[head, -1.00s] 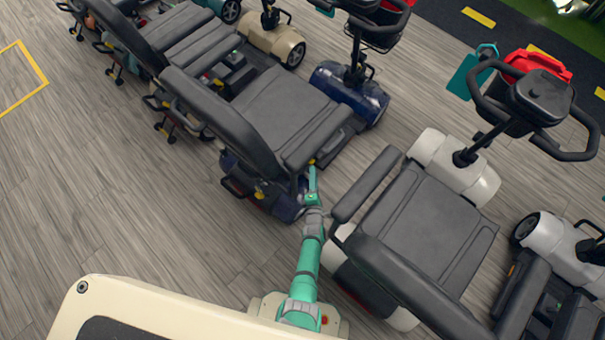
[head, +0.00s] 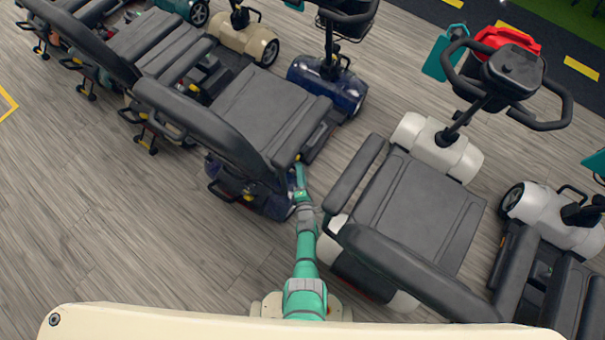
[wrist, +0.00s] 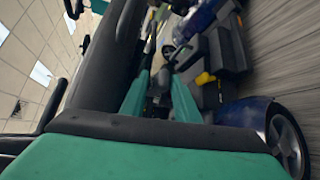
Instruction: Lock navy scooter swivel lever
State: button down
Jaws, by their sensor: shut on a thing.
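The navy scooter has a dark grey seat (head: 262,105), a navy front (head: 328,85) and a navy rear body (head: 265,202). My gripper (head: 299,168) is at the seat's right rear side, low by the armrest. A small yellow swivel lever (head: 298,157) shows right at its fingertips. In the wrist view the two green fingers of my gripper (wrist: 160,62) reach in beside the dark seat; what lies between their tips is small and dark. A yellow part (wrist: 205,78) shows right of the fingers, above the navy rear wheel housing (wrist: 245,113).
A white scooter (head: 437,145) with a grey seat stands close on the right, leaving a narrow gap for my arm. More scooters stand at the upper left and far right. The wooden floor (head: 90,210) at left is clear.

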jog(key=c, duration=1.7)
grip_release()
jog(key=shift+s+a+f, duration=0.5)
jog(key=shift+f, duration=0.25)
jog(key=shift+d, duration=0.1)
jog(key=shift+w+d, duration=0.2)
jog(key=v, duration=0.7)
jog(key=r+v, duration=0.1)
jog(key=v, duration=0.2)
jog(key=shift+s+d, duration=0.15)
jog(key=shift+s, duration=0.05)
